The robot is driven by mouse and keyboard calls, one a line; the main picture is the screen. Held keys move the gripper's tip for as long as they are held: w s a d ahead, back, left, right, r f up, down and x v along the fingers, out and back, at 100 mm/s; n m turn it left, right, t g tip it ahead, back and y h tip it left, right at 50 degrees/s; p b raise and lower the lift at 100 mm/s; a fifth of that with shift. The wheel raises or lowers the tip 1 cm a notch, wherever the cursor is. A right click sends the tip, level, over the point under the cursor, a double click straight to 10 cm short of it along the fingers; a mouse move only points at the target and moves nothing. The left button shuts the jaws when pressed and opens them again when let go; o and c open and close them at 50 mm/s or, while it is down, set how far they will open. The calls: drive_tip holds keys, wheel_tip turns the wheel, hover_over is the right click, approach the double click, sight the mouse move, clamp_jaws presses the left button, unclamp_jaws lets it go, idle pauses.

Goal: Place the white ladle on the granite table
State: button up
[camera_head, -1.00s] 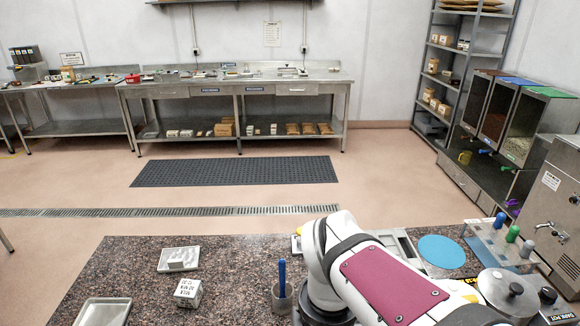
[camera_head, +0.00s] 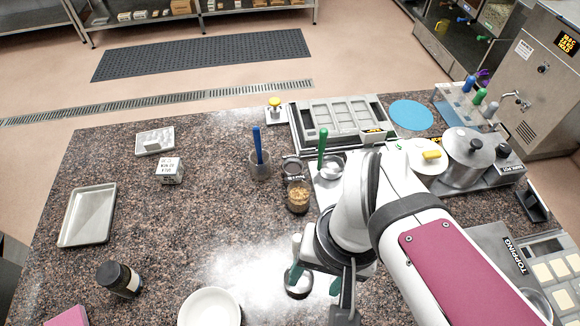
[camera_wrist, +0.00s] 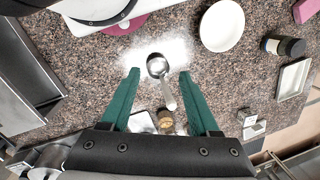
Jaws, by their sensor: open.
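In the head view my gripper (camera_head: 316,268) is low over the granite table (camera_head: 215,215).
A jar of brown bits (camera_head: 298,198) and a cup with a blue-handled tool (camera_head: 260,163) stand behind my gripper. A white plate (camera_head: 210,308) and dark jar (camera_head: 119,279) are to the left. A green-handled tool (camera_head: 322,147) is near my arm.

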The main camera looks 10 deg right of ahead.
drive_tip(key=w+r+n, duration=0.3)
drive_tip(key=w+n, duration=0.1)
drive_tip(key=n, duration=0.5)
wheel_tip(320, 180, up, 3)
drive_tip(key=n+h, duration=0.2)
drive_tip(key=n, duration=1.1)
hover_over(298, 237)
wheel_tip(298, 237, down, 16)
drive_tip(key=shift+r, duration=0.1)
clamp_jaws()
